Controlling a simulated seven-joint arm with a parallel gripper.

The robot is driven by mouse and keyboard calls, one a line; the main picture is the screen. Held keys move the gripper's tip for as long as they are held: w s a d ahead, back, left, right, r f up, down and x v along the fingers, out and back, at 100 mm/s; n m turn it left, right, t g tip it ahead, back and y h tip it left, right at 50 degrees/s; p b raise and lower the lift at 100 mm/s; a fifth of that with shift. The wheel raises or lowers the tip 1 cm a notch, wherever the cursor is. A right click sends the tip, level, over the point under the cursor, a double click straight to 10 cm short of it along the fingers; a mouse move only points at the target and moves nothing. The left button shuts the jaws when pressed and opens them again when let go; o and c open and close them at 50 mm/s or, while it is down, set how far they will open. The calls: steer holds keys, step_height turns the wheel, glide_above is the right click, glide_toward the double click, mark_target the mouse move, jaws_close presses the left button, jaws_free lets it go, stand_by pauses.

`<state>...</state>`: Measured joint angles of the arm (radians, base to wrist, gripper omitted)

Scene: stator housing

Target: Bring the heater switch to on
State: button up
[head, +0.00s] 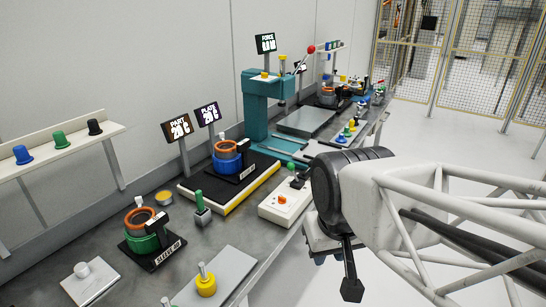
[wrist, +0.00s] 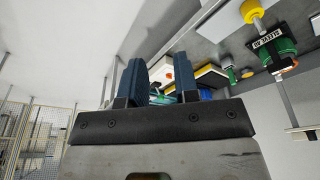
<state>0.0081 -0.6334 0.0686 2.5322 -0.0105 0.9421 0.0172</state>
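In the head view a white control box (head: 285,203) stands near the table's front edge, in front of the heating plate. It carries a small orange part (head: 282,199) and a dark part at its far end. I take it for the heater switch box; its on or off setting is too small to tell. My gripper (wrist: 159,62) shows two dark blue fingers held apart, with nothing gripped. Between them, farther off, part of the white box with its orange spot shows in the wrist view (wrist: 167,74). In the head view my arm is right of the box, apart from it.
The black and yellow heating plate (head: 195,196) bears a blue part with an orange ring (head: 228,160). Displays (head: 178,128) behind read 20 C. A green-handled tool (head: 200,205) stands left of the box. A teal press (head: 258,105) stands behind. The floor side is clear.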

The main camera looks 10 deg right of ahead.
steer(key=shift+o, duration=1.4)
steer(key=w+d+r+m+y, duration=0.15)
steer(key=w+m+y, duration=0.25)
steer(key=w+m, duration=1.5)
steer(key=w+d+f+m+t, duration=0.1)
steer(key=w+d+f, duration=0.3)
steer(key=w, duration=0.7)
steer(key=w+d+f+m+t+y, duration=0.1)
steer(key=w+d+f+m, duration=0.3)
steer(key=w, duration=0.7)
steer(key=w+d+f+m, duration=0.2)
steer(key=w+d+f, duration=0.1)
steer(key=w, duration=0.8)
steer(key=shift+w+d+f+m+t+y, duration=0.2)
steer(key=shift+d+f+m+t+y, duration=0.15)
steer(key=shift+d, duration=0.35)
steer(key=shift+w+a+f, duration=0.1)
steer(key=shift+f, duration=0.15)
